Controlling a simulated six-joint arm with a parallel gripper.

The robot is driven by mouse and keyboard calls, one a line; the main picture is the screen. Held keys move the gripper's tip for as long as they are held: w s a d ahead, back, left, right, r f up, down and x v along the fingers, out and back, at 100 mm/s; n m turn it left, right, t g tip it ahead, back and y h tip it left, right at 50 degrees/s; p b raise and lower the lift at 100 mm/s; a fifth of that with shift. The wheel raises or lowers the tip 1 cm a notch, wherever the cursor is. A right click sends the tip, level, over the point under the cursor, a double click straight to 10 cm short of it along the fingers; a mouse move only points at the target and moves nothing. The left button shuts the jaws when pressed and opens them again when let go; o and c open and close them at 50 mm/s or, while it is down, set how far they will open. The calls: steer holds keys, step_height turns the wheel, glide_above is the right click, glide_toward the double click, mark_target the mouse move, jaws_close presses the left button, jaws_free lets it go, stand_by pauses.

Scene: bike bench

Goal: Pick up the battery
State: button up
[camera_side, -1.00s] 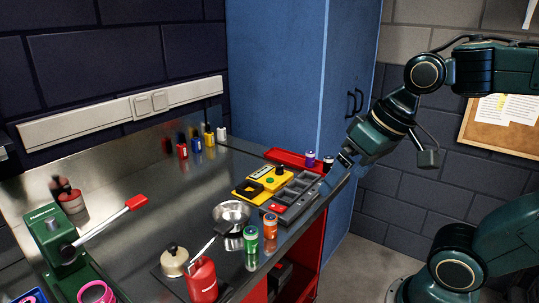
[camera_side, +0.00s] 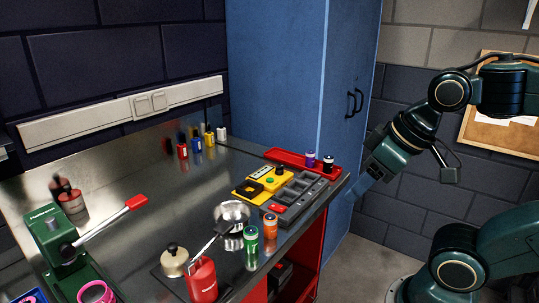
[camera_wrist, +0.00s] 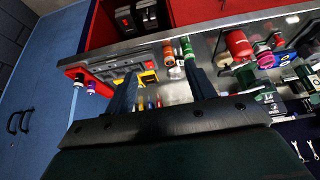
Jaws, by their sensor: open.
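Several battery-like cylinders stand upright on the bench, and I cannot tell which one the task means. A purple one (camera_side: 310,160) and a black one with a light base (camera_side: 328,164) stand on a red tray (camera_side: 284,156). A green one (camera_side: 251,240) and an orange one (camera_side: 270,226) stand near the front edge. The wrist view shows the purple one (camera_wrist: 91,87) left of my fingers and the green one (camera_wrist: 187,47) near the fingertips. My gripper (camera_side: 363,187) is open and empty, off the bench's right end, clear of all of them.
A yellow tester (camera_side: 248,187) and a grey compartment tray (camera_side: 298,195) sit beside the red tray. A metal bowl (camera_side: 231,211), a red can (camera_side: 201,279) and a green press (camera_side: 52,243) stand leftward. A blue cabinet (camera_side: 285,75) stands behind. The bench's middle is mostly clear.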

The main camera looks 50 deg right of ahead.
steer(key=shift+w, duration=0.1)
steer(key=m+g, duration=0.6)
steer(key=m, duration=1)
glide_above(271, 216)
step_height(271, 216, down, 3)
steer(key=shift+a+f, duration=0.2)
steer(key=shift+f, duration=4.25)
steer(key=shift+d+f, duration=0.15)
steer(key=shift+f, duration=2.4)
